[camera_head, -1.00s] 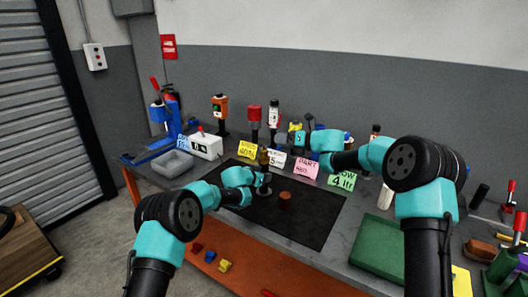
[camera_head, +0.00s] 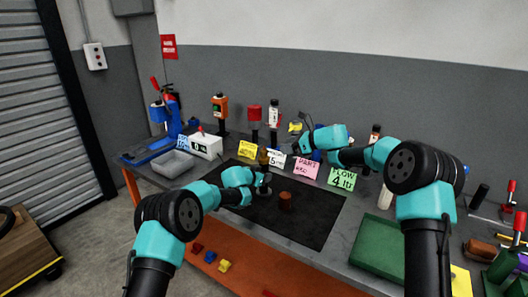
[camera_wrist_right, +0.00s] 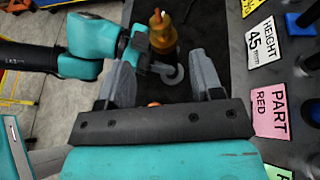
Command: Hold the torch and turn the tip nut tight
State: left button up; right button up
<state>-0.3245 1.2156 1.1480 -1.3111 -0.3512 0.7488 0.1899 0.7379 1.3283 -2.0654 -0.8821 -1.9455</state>
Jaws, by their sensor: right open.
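The torch, an amber-brown body with a pointed tip, stands upright on the dark mat; it shows in the head view (camera_head: 263,158) and the right wrist view (camera_wrist_right: 163,38). My left gripper (camera_head: 264,183) is low beside the torch; in the right wrist view its dark fingers (camera_wrist_right: 150,66) reach the torch's side, but whether they are closed on it is unclear. My right gripper (camera_head: 297,149) is raised to the right of the torch. In the right wrist view its two grey fingers (camera_wrist_right: 163,82) are apart and empty, with the torch beyond them. I cannot make out the nut separately.
A brown-red cylinder (camera_head: 285,201) stands on the mat (camera_head: 310,222). Yellow, white, pink (camera_head: 306,168) and green (camera_head: 341,179) cards stand along the mat's back edge. The mat's front is clear.

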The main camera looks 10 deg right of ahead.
aim_at(263, 150)
jog(key=x, duration=1.1)
jog(key=shift+f, duration=0.15)
jog(key=c, duration=0.9)
jog(key=shift+r+m+t+h, duration=0.15)
jog(key=shift+m+t+h, duration=0.5)
jog(key=shift+m+t, duration=0.15)
jog(key=shift+r+m+t+h, duration=0.15)
jog(key=shift+m+t+h, duration=0.55)
jog(key=shift+m, duration=0.2)
jog(key=shift+w+m+h, duration=0.1)
jog(key=shift+m+h, duration=0.15)
jog(key=shift+m, duration=0.05)
jog(key=shift+f+m+t+h, duration=0.1)
jog(key=shift+m+t+h, duration=0.3)
jog(key=shift+t, duration=0.1)
